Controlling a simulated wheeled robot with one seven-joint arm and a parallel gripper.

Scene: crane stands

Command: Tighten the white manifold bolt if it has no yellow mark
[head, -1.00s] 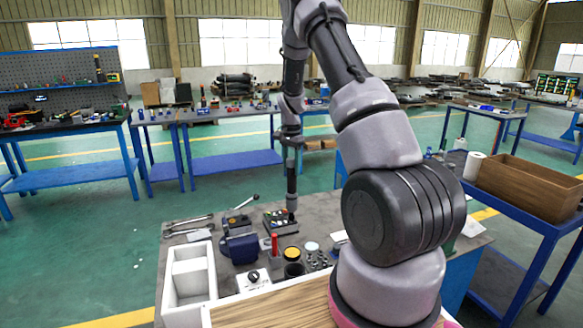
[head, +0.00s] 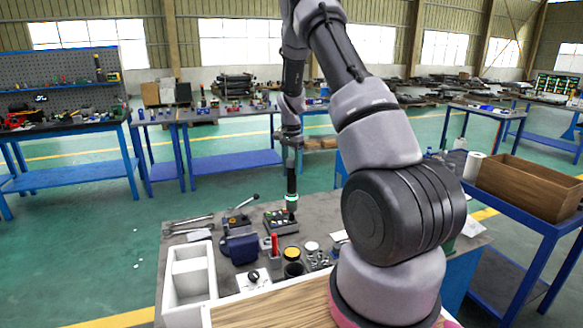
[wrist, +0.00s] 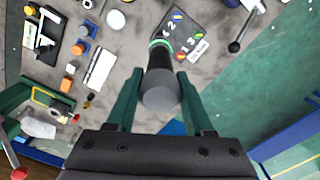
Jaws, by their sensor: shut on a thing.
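My gripper (wrist: 159,78) is shut on a dark cylindrical tool (wrist: 160,92) with a green ring near its far end. In the head view the tool (head: 291,184) hangs upright, its lower end at the manifold (head: 280,221). In the wrist view the manifold (wrist: 192,27) is a dark block with numbers, a white label and several small coloured spots, some yellow. The tool covers part of the block. The white bolt cannot be made out, and whether it has a yellow mark cannot be told. Whether the tool tip touches a bolt is hidden.
A lever with a black knob (wrist: 234,47) lies beside the manifold. A blue vise-like block (head: 240,247), a red-handled tool (head: 274,243), round cups (head: 292,254) and a white tray (head: 190,272) crowd the bench. Wrenches (head: 189,226) lie at its far left.

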